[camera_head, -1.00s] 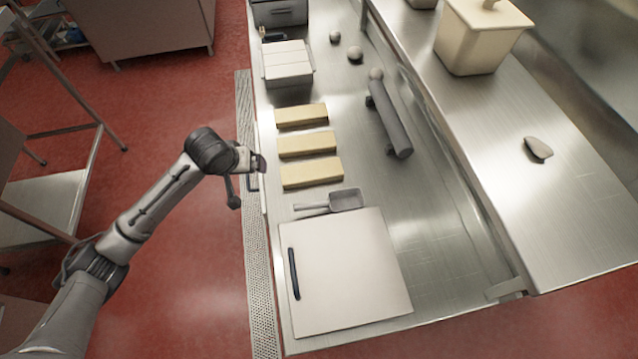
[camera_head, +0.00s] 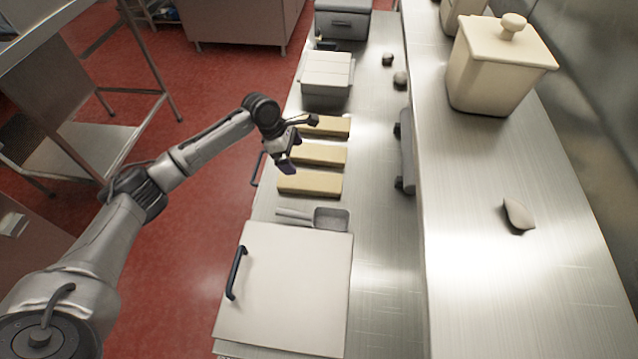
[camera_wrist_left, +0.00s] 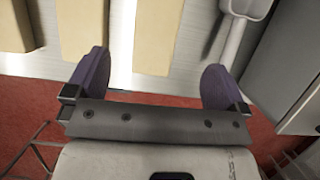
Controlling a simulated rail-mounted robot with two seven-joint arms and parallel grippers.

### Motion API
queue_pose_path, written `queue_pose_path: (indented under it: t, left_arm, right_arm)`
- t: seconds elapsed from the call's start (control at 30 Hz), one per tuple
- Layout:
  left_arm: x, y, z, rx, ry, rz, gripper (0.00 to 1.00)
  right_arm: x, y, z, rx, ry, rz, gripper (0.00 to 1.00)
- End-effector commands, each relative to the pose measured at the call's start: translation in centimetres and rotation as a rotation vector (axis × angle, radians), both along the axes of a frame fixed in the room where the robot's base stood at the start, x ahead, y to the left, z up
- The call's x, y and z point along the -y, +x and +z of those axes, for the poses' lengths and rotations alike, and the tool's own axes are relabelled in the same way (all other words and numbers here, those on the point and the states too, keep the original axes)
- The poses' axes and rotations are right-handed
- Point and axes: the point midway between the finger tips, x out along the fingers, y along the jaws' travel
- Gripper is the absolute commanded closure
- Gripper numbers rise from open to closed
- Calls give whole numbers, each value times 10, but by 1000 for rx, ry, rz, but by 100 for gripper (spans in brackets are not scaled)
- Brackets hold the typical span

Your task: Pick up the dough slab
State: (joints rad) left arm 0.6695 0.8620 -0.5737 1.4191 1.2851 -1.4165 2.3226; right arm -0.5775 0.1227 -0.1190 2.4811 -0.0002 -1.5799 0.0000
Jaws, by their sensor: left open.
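Three pale yellow dough slabs lie side by side on the steel counter: a near slab (camera_head: 312,183), a middle slab (camera_head: 325,153) and a far slab (camera_head: 335,127). My left gripper (camera_head: 299,145) is open and empty at their left ends, hiding part of the middle and far slabs. In the left wrist view the near slab (camera_wrist_left: 156,35) shows ahead, between the two purple-grey fingertips, with the middle slab (camera_wrist_left: 80,22) to its left. No contact with a slab shows. My right gripper is not in view.
A metal scoop (camera_head: 331,217) lies just in front of the near slab, and a white lidded box (camera_head: 290,285) with a dark handle is nearer still. A white box (camera_head: 326,72) stands beyond the slabs. A raised shelf (camera_head: 470,230) runs along the right.

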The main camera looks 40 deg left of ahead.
Motion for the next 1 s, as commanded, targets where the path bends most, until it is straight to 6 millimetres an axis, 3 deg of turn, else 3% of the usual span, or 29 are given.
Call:
queue_pose_path:
  t: [0.3,0.67,1.0]
  left_arm:
    - [19,10,-52,-5,-4,6,0]
    - [26,15,-74,-4,-3,4,0]
    - [35,23,-113,-4,-3,4,0]
  right_arm:
    - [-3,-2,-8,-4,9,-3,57]
    - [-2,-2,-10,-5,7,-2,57]
    - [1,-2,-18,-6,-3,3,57]
